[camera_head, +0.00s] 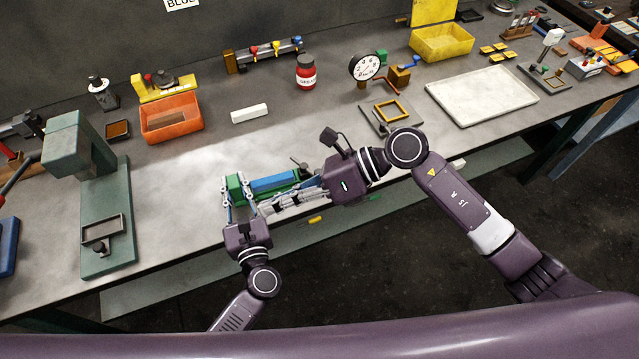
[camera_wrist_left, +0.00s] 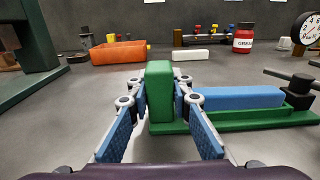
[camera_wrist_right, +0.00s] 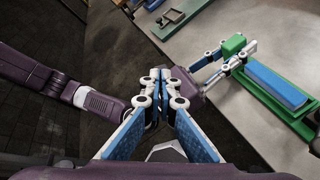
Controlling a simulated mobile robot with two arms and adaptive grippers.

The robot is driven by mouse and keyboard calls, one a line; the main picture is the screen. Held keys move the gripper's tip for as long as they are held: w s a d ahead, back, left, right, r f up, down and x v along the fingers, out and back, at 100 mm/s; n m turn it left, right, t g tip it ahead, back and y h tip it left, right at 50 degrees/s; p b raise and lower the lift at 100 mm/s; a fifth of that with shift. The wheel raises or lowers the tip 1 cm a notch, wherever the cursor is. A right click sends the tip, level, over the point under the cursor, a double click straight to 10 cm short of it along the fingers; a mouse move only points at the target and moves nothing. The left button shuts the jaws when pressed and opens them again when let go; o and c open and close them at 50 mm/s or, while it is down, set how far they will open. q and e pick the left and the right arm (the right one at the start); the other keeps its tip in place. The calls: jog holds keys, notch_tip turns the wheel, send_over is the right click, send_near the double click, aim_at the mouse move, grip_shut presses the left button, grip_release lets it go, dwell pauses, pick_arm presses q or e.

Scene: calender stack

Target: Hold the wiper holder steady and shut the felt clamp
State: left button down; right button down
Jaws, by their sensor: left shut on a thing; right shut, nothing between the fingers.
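The wiper holder is a green base (camera_wrist_left: 265,118) with an upright green block (camera_wrist_left: 159,92) at one end. A long blue bar (camera_wrist_left: 237,97) lies along it; it also shows in the head view (camera_head: 275,181). A dark clamp post (camera_wrist_left: 298,94) with a grey lever rod (camera_wrist_left: 284,75) stands at the other end; the rod sticks out sideways. My left gripper (camera_head: 240,184) is shut on the green end block, a finger on each side. My right gripper (camera_wrist_right: 162,75) is shut and empty, in front of the holder and apart from it.
Behind the holder are a white block (camera_head: 249,113), an orange bin (camera_head: 171,121) and a red grease jar (camera_head: 306,73). A green press (camera_head: 105,225) stands at left. A small framed plate (camera_head: 391,114) and a pale tray (camera_head: 482,96) lie right. The bench between is clear.

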jog(key=d+f+m+t+h, duration=0.1)
jog(key=d+f+m+t, duration=0.3)
jog(key=m, duration=0.8)
jog(key=s+d+f+m+t+h, duration=0.1)
jog(key=d+f+m+t, duration=0.2)
jog(key=d+m+t, duration=0.6)
jog(key=m+t, duration=0.2)
jog(key=m, duration=0.2)
jog(key=shift+s+f+t, duration=0.25)
jog(key=shift+f+t, duration=0.05)
jog(key=shift+f, duration=0.05)
jog(key=shift+w, duration=0.1)
